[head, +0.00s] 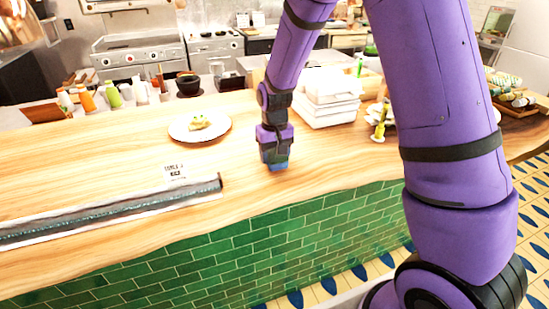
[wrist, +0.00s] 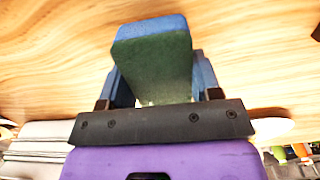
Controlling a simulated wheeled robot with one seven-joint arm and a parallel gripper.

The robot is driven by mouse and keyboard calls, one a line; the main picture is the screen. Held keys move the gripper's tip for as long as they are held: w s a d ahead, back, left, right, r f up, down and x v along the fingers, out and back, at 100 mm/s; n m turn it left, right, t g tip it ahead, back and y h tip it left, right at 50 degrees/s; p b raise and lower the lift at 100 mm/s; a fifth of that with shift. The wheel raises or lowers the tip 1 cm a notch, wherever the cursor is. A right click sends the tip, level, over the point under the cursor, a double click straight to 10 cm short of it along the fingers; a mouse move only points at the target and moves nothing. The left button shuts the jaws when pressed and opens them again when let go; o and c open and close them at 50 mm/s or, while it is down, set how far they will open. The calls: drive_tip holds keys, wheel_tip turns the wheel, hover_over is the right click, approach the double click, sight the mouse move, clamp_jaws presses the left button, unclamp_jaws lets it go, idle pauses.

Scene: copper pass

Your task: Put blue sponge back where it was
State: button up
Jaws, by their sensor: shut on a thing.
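The blue sponge (wrist: 152,62) is between the fingers of my gripper (wrist: 160,85) in the wrist view, with a blue edge and a dark green face showing. My gripper is shut on it. In the head view my gripper (head: 275,155) points down over the wooden counter (head: 330,165), near its front edge. The sponge (head: 278,166) shows as a small blue patch under it, at or just above the counter top; I cannot tell whether it touches.
A plate with food (head: 185,130) is left of my gripper. A long dark strip in a pale frame (head: 110,212) lies front left. Bare wood surrounds my gripper.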

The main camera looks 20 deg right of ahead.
sight(274, 152)
drive_tip(key=shift+f, duration=0.7)
drive_tip(key=o, duration=0.9)
drive_tip(key=shift+f, duration=0.15)
wheel_tip(274, 152, up, 12)
drive_tip(key=shift+f, duration=0.2)
drive_tip(key=s+d+r+t, duration=0.1)
drive_tip(key=s+d+r, duration=0.1)
drive_tip(key=s+r, duration=0.5)
drive_tip(key=s+d+r+t, duration=0.2)
drive_tip(key=s+d+r, duration=0.1)
drive_tip(key=s+r, duration=0.4)
drive_tip(key=s+d+r+t, duration=0.2)
drive_tip(key=s+r, duration=0.1)
drive_tip(key=s, duration=1.2)
drive_tip(key=shift+r, duration=0.2)
